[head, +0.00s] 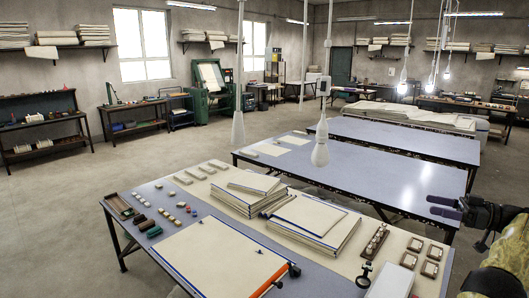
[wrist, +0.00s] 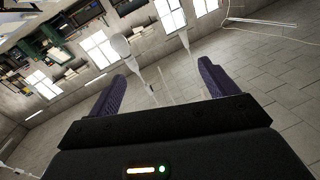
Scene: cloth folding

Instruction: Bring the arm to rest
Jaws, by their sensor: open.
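My gripper (head: 445,207) is at the right edge of the head view, raised beside the near end of the tables. Its two dark purple fingers point left and stand apart with nothing between them. In the wrist view my gripper (wrist: 165,85) also shows its fingers wide apart and empty. Behind them are the room's windows, floor and hanging lamps, tilted. Part of my arm shows at the lower right of the head view; the rest is out of frame.
The near table (head: 120,243) holds stacks of cream cloth (head: 315,215), a flat cream sheet (head: 215,255) and small blocks. A second blue table (head: 350,172) stands behind it. White lamps (head: 320,150) hang over the tables. Open floor (head: 50,220) lies at the left.

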